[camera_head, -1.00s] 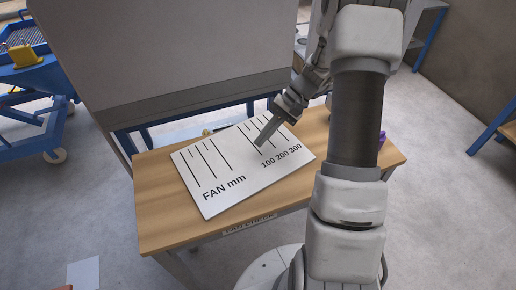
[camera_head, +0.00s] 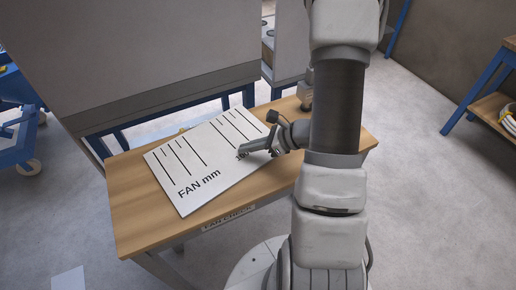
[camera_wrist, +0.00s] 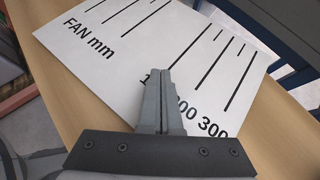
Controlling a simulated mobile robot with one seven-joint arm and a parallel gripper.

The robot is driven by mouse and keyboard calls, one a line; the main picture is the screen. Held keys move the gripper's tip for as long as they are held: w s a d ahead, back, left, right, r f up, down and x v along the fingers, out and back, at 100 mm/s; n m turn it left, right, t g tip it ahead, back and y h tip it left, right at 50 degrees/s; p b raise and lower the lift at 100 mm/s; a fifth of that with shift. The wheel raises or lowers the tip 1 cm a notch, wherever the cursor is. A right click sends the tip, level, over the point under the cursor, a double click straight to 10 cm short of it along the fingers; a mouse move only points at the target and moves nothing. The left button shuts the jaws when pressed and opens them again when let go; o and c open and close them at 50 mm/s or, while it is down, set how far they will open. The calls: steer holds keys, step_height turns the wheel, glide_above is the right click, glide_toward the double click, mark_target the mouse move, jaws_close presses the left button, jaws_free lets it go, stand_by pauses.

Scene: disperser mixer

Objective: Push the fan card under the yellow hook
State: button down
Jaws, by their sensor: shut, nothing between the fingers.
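The fan card (camera_head: 203,160) is a white board with black lines and the print "FAN mm". It lies flat and slantwise on the wooden table, and also shows in the wrist view (camera_wrist: 135,60). My gripper (camera_head: 241,155) is shut and empty, low over the card's right part. In the wrist view my closed fingers (camera_wrist: 159,72) lie across the "100 200 300" print and partly cover it. I cannot tell whether the fingertips touch the card. I cannot make out the yellow hook clearly; only a faint yellowish bit shows behind the card's far edge.
The table (camera_head: 140,225) has bare wood left and in front of the card, with a "FAN CHECK" label (camera_head: 229,219) on its front. A large grey cabinet (camera_head: 160,55) stands behind it. A shelf (camera_head: 495,112) stands at the right. My arm hides the table's right part.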

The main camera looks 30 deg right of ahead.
mark_target(231, 152)
steer(key=w+a, duration=0.3)
steer(key=a, duration=0.1)
steer(key=shift+w+a, duration=0.2)
steer(key=shift+w, duration=0.2)
steer(key=shift+w+a+f+b, duration=0.15)
steer(key=shift+f+b, duration=0.05)
steer(key=shift+f, duration=0.15)
steer(key=shift+w+a+f+b, duration=0.1)
steer(key=shift+w+f+b, duration=0.1)
steer(key=shift+f, duration=0.15)
steer(key=shift+s+f, duration=0.1)
steer(key=shift+f, duration=0.05)
steer(key=shift+s+d+f, duration=0.1)
steer(key=shift+s, duration=0.1)
steer(key=shift+s+d+f+b, duration=0.1)
steer(key=shift+s+d+b, duration=0.25)
steer(key=shift+s+d, duration=0.8)
steer(key=shift+w+d+r+p, duration=0.15)
steer(key=shift+r+p, duration=0.35)
steer(key=shift+r, duration=0.3)
